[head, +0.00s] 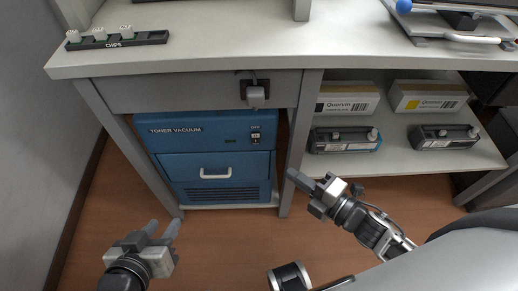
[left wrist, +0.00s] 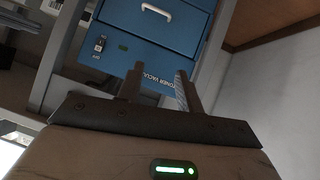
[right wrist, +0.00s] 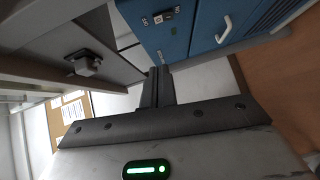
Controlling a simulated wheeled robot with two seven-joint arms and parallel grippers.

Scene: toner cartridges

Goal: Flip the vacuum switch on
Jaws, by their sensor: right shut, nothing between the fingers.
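The blue toner vacuum (head: 190,150) stands in the bay under the workbench. Its small switch (head: 255,139) is at the upper right of the front, by ON/OFF lettering. The switch also shows in the left wrist view (left wrist: 99,45) and in the right wrist view (right wrist: 168,15). My right gripper (head: 291,174) is shut and empty, in front of the bay's right leg, to the lower right of the switch and apart from it. My left gripper (head: 162,226) is open and empty, low in front of the vacuum's left side. Which way the switch is set is too small to tell.
A shelf (head: 400,165) at the right holds two Quorvin boxes and two toner cartridges. A chips rack (head: 118,41) lies on the worktop (head: 220,40). The floor before the vacuum is clear.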

